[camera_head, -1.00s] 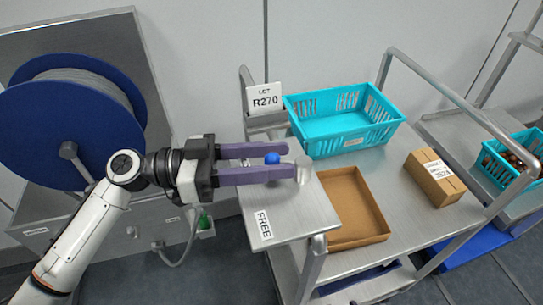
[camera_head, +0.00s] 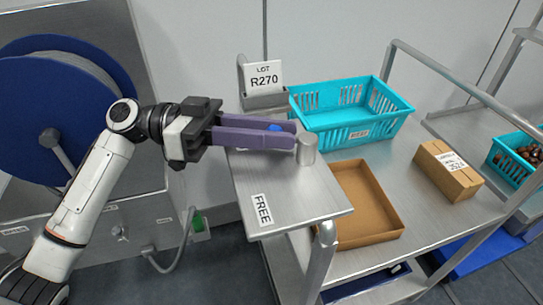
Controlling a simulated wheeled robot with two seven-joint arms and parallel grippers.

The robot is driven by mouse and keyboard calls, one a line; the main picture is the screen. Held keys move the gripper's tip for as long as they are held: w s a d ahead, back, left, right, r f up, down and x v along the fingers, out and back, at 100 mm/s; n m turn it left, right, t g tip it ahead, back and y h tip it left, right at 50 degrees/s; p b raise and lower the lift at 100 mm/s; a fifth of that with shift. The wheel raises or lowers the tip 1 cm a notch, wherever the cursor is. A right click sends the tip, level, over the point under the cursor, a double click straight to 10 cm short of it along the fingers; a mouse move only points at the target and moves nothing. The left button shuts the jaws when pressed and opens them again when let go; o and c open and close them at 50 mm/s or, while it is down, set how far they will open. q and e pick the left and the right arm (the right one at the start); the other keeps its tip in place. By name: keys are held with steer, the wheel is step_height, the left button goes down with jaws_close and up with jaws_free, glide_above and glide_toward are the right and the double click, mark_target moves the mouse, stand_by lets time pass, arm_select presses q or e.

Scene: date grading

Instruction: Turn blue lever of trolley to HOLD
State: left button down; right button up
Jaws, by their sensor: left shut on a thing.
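The trolley (camera_head: 420,205) stands right of centre, with a raised metal plate at its left end. The blue lever (camera_head: 274,127) shows only as a small blue part between the purple fingers of my left gripper (camera_head: 292,133). The left gripper is shut on it from the left. A short metal cylinder (camera_head: 306,150) stands on the plate just beyond the fingertips. The FREE label (camera_head: 262,209) is at the plate's near end. No HOLD label is visible; the gripper covers part of the plate. My right gripper is not in view.
A turquoise basket (camera_head: 350,125), an open cardboard tray (camera_head: 365,205) and a closed carton (camera_head: 447,172) are on the trolley. A LOT R270 card (camera_head: 264,76) stands behind the plate. A blue reel (camera_head: 25,130) is at the left. A second basket (camera_head: 510,160) holds dates at the right.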

arm_select(q)
steer(key=shift+w+d+f+m+g+b, duration=0.2)
steer(key=shift+w+m+g+b, duration=0.3)
steer(key=shift+g+b, duration=0.45)
steer(key=shift+w+r+m+g+b, duration=0.1)
steer(key=shift+r+m+g+b, duration=0.05)
steer(key=shift+m+g+b, duration=0.4)
steer(key=shift+r, duration=0.1)
steer(key=c, duration=1.5)
jaws_free()
